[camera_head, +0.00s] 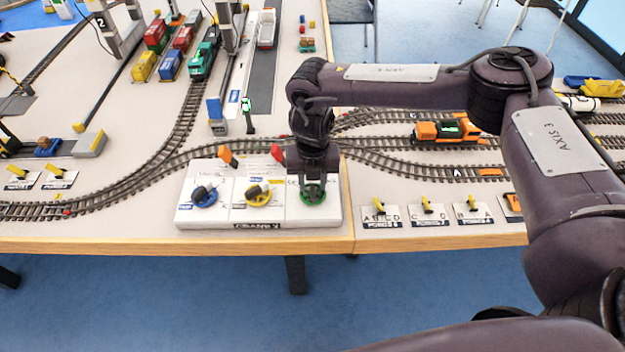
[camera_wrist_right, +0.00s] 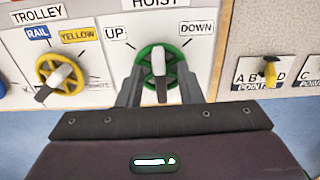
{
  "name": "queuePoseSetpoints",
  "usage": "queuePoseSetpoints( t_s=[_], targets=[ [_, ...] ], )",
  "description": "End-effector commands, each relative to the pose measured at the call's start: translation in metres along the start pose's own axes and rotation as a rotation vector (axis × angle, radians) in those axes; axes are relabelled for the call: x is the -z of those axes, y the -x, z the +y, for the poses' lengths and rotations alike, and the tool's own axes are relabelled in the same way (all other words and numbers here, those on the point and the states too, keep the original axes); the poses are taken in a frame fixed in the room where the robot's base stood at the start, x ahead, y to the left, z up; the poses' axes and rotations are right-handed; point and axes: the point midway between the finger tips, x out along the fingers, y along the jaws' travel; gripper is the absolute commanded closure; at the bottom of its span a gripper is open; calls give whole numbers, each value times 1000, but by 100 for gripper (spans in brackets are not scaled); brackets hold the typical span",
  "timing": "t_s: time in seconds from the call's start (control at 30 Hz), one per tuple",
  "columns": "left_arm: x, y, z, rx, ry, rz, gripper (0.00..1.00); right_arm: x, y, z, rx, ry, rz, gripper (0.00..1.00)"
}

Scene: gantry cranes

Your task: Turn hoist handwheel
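The hoist handwheel (camera_wrist_right: 158,48) is green with a pale grey handle across it, dark at its near end. It is mounted on the white control panel under the label HOIST, between UP and DOWN. The handle points toward the panel's near edge. My right gripper (camera_wrist_right: 159,84) is at the wheel, its fingers apart, one on each side of the handle near the rim. Whether the fingers touch the rim I cannot tell. In the head view my right gripper (camera_head: 313,182) hides part of the green wheel (camera_head: 314,201). My left gripper is not in view.
The yellow trolley handwheel (camera_head: 258,197) and a blue handwheel (camera_head: 204,197) sit left on the same white panel (camera_head: 228,217). Orange (camera_head: 228,157) and red levers stand behind. Point levers (camera_head: 380,210) lie right. Tracks and an orange locomotive (camera_head: 445,131) are beyond.

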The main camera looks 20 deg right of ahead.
Motion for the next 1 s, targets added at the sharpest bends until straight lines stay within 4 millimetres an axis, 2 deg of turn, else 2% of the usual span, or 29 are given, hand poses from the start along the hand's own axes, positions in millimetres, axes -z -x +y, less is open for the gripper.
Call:
queuePoseSetpoints(
  t_s=[0.27,0.7,1.0],
  targets=[
    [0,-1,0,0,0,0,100,0,4,0,-1,0,-1,67],
    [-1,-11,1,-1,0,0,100,-1,69,0,-1,-1,-2,67],
    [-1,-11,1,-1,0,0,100,0,78,0,0,-1,0,67]
  ],
)
